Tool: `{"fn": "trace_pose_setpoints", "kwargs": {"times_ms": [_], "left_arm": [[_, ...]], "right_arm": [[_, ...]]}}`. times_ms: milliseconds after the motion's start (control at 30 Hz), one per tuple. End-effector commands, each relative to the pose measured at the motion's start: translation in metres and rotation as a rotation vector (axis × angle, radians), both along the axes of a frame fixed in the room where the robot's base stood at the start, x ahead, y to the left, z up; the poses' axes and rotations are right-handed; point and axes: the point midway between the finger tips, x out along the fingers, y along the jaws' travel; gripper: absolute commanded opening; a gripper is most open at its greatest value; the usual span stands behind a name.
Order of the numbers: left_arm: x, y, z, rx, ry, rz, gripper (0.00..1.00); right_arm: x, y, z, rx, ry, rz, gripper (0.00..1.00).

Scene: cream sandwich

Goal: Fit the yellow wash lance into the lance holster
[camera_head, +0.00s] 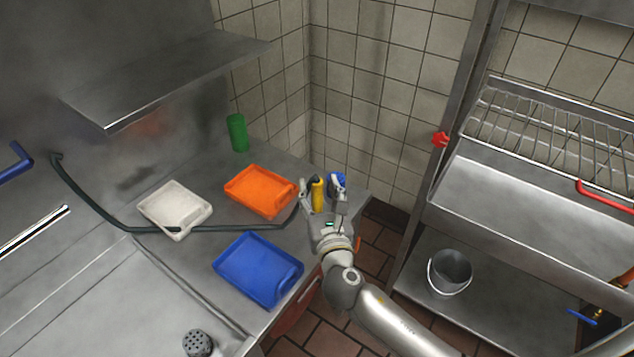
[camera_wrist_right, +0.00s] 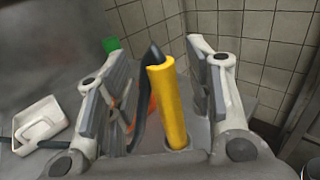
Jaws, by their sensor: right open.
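The yellow wash lance (camera_head: 318,196) stands nearly upright at the right end of the steel counter, with a dark hose (camera_head: 250,228) running to its top. In the right wrist view the lance (camera_wrist_right: 168,105) leans slightly. Its lower end sits in a round opening, seemingly the lance holster (camera_wrist_right: 184,152), which is mostly hidden. My right gripper (camera_head: 322,197) is open around the lance. In the right wrist view its two fingers (camera_wrist_right: 160,92) stand on either side of the lance, with gaps on both sides. My left gripper is out of view.
A white tray (camera_head: 160,216), an orange tray (camera_head: 245,199) and a blue tray (camera_head: 252,276) lie on the counter (camera_head: 215,235). A green cylinder (camera_head: 237,133) stands at the back. A blue object (camera_head: 337,179) is just behind my gripper. A bucket (camera_head: 452,270) stands on the lower shelf at right.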

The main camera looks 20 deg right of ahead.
Motion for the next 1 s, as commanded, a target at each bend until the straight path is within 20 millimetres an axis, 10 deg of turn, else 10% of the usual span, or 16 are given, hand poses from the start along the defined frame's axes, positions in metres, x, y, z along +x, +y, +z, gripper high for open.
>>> {"fn": "trace_pose_setpoints", "kwargs": {"times_ms": [400, 1000], "left_arm": [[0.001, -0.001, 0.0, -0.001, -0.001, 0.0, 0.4], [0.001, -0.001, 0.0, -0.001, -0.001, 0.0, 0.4]], "right_arm": [[-0.079, 0.01, 0.0, 0.0, 0.001, 0.002, 0.48], [-0.089, 0.011, 0.001, 0.0, -0.001, 0.0, 0.48]]}}
